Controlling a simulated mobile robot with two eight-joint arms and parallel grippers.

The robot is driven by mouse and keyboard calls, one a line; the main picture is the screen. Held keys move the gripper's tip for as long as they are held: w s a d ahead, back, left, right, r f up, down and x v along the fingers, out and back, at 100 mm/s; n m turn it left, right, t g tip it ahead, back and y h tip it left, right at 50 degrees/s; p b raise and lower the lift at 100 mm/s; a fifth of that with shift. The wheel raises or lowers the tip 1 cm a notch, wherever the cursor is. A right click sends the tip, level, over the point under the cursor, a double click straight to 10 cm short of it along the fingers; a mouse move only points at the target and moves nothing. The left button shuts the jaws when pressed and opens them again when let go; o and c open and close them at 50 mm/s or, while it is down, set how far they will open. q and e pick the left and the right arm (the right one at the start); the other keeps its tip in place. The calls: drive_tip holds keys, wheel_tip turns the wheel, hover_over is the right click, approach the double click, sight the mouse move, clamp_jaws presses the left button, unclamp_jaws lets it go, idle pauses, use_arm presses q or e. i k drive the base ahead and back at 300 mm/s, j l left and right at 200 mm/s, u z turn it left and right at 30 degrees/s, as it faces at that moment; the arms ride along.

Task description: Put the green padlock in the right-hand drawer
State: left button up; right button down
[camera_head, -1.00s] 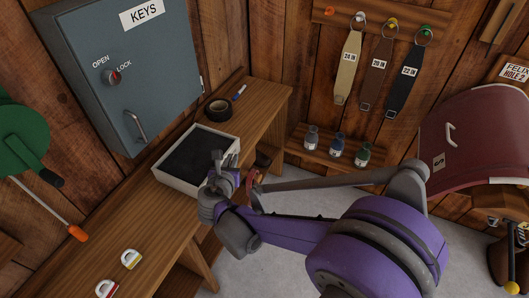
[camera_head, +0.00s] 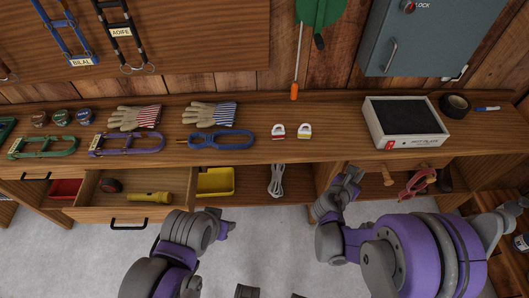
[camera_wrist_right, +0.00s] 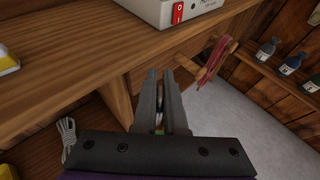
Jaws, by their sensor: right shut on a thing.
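My right gripper (camera_head: 346,184) is in front of the bench edge, below and left of the black-topped box. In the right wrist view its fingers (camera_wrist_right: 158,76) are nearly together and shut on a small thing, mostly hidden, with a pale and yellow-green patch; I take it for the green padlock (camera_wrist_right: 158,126). An open drawer (camera_head: 100,203) at the left holds a yellow torch and a dark round thing.
Below are a yellow bin (camera_head: 215,182) and a rope (camera_head: 277,180). A peg with a red strap (camera_head: 416,183) sticks out at right.

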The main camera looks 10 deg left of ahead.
sight(158, 188)
drive_tip(key=k+j+u, duration=0.1)
drive_tip(key=k+u, duration=0.25)
drive_tip(key=k, duration=0.2)
drive_tip(key=u, duration=1.5)
drive_tip(key=l+u, duration=0.1)
drive_tip(key=u, duration=0.25)
drive_tip(key=l+u, duration=0.1)
drive_tip(key=u, duration=0.25)
drive_tip(key=l+u, duration=0.15)
drive_tip(key=u, duration=0.2)
drive_tip(key=l, duration=0.4)
drive_tip(key=k+l, duration=0.15)
drive_tip(key=l, duration=0.25)
drive_tip(key=i+l, duration=0.15)
drive_tip(key=l, duration=0.15)
drive_tip(key=i+l, duration=0.1)
drive_tip(key=l, duration=0.2)
drive_tip(key=i, duration=0.15)
